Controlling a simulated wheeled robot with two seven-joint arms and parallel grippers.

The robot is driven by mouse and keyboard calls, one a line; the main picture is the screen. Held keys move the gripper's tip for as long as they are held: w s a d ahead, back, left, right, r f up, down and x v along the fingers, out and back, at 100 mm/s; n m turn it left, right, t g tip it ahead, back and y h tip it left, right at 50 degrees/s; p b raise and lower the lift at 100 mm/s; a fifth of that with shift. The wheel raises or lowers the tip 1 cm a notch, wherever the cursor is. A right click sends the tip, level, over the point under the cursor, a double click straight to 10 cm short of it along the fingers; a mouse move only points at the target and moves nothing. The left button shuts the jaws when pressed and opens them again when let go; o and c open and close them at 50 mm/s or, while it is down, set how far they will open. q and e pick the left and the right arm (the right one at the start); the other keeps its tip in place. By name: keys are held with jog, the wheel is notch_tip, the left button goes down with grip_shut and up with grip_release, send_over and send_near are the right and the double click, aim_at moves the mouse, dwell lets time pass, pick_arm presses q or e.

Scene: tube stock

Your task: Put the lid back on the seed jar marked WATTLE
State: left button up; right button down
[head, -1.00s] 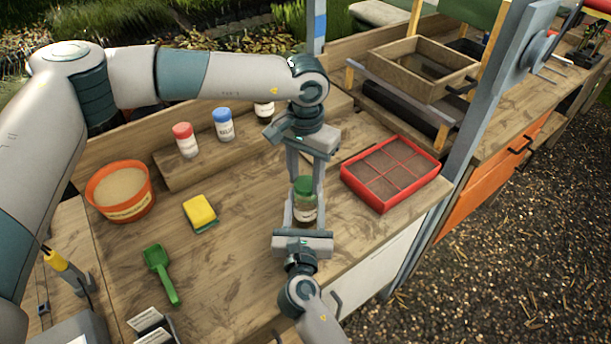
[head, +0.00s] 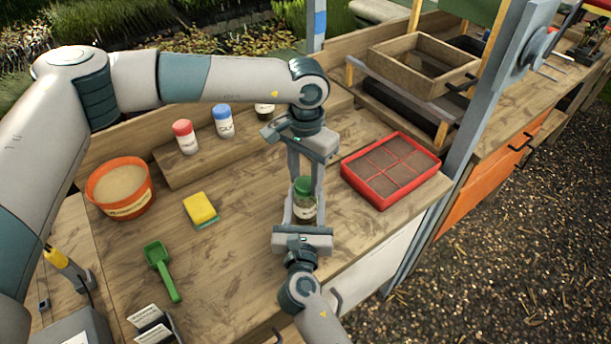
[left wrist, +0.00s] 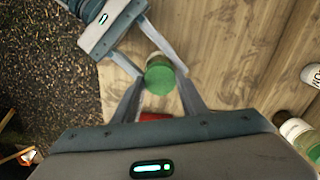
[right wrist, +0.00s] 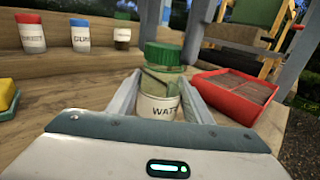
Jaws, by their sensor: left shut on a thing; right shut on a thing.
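In the right wrist view the jar's label (right wrist: 158,107) reads "WAT", the rest hidden by a finger. The jar is upright near the bench's front edge. My right gripper (head: 303,214) is shut on its body from the front. The green lid (head: 303,186) is at the jar's mouth, level and in line with it; I cannot tell whether it is screwed down. My left gripper (left wrist: 160,88) comes from above, shut on the lid (left wrist: 159,77).
Red-lidded (head: 185,139) and blue-lidded (head: 223,123) jars and a dark jar (head: 264,110) stand on the back ledge. A red seed tray (head: 390,170) lies close right. An orange tub (head: 121,188), yellow sponge (head: 201,208) and green scoop (head: 161,270) are left.

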pick_arm(q)
jog(key=m, duration=0.5)
jog(key=o, duration=1)
jog(key=shift+r, duration=2.25)
jog(key=shift+c, duration=0.4)
